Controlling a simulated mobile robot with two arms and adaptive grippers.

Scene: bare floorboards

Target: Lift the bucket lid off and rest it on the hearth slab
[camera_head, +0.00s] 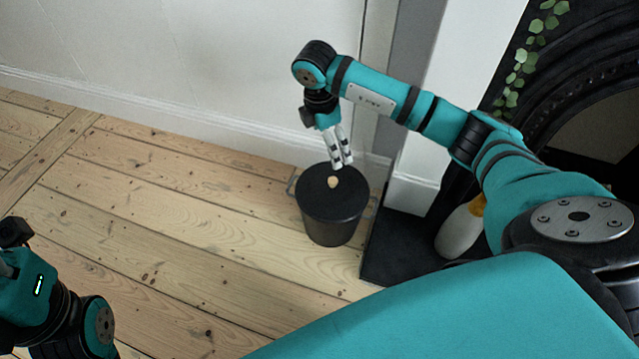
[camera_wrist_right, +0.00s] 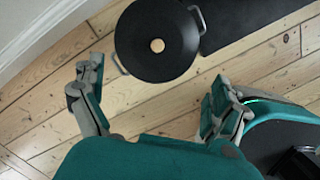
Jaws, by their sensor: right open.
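A dark bucket (camera_head: 331,224) stands upright on the floorboards near the wall. Its black lid (camera_head: 315,187) is on top, with a small pale wooden knob (camera_head: 333,181) in the middle. The lid (camera_wrist_right: 140,62) and knob (camera_wrist_right: 157,45) also show in the right wrist view. My right gripper (camera_head: 343,165) is just above the lid on its far side, fingers down, empty. In the wrist view its fingers (camera_wrist_right: 150,98) are spread wide and open. The black hearth slab (camera_head: 392,254) lies right of the bucket, partly hidden by my arm. My left arm shows at lower left, its fingers out of sight.
A dark fireplace with green leaf decoration (camera_head: 521,57) rises at the right. A white and yellow bottle-like object (camera_head: 461,229) stands on or by the slab. A white wall with skirting (camera_head: 150,118) runs behind the bucket. The floor left of the bucket is clear.

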